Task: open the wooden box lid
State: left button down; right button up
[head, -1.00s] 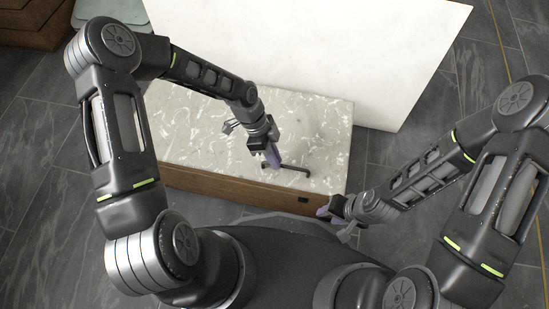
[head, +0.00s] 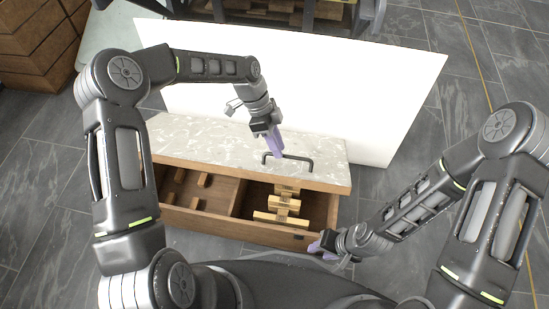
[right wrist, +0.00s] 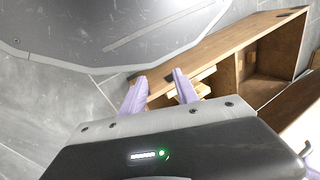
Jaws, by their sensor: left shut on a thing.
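The wooden box (head: 215,226) stands in front of me with its front side open to view. Its lid (head: 205,135), pale marbled on top with a brown wooden edge, is tilted up at the front, above the box. My left gripper (head: 275,152) is shut on the dark bar handle (head: 300,157) on the lid. My right gripper (head: 325,245) is by the box's front right corner, and in the right wrist view (right wrist: 160,88) its purple fingers are apart and empty. The lid hides the rear of the inside.
A divider (head: 237,198) splits the box. Small wooden blocks (head: 204,180) show in the left compartment and stacked wooden pieces (head: 280,204) in the right. A large white panel (head: 380,90) stands behind the box. Grey tiled floor (head: 400,180) is clear at the right.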

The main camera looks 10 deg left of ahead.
jog(key=shift+f, duration=0.1)
jog(key=shift+c, duration=0.5)
jog(key=shift+c, duration=0.6)
jog(key=shift+d+f+m, duration=0.1)
jog(key=shift+f+m, duration=0.15)
jog(key=shift+m, duration=0.05)
jog(key=shift+c, duration=0.8)
jog(key=f+m+g, duration=0.1)
jog(key=m, duration=0.1)
jog(key=a+f+m+g+y, duration=0.1)
jog(key=m, duration=0.1)
jog(key=s+f+m+g+y, duration=0.1)
jog(key=f+m, duration=0.1)
jog(key=shift+a, duration=0.25)
grip_shut()
jog(key=w+d+r+m+t+y, duration=0.1)
jog(key=w+r+m+y, duration=0.3)
jog(key=m, duration=0.5)
jog(key=w+d+r+m+t+y, duration=0.2)
jog(key=w+r+m+t+y, duration=0.2)
jog(key=w+m+y, duration=0.5)
jog(key=shift+w+d+m+y, duration=0.2)
jog(key=shift+d+m+y, duration=0.15)
jog(key=shift+m, duration=0.35)
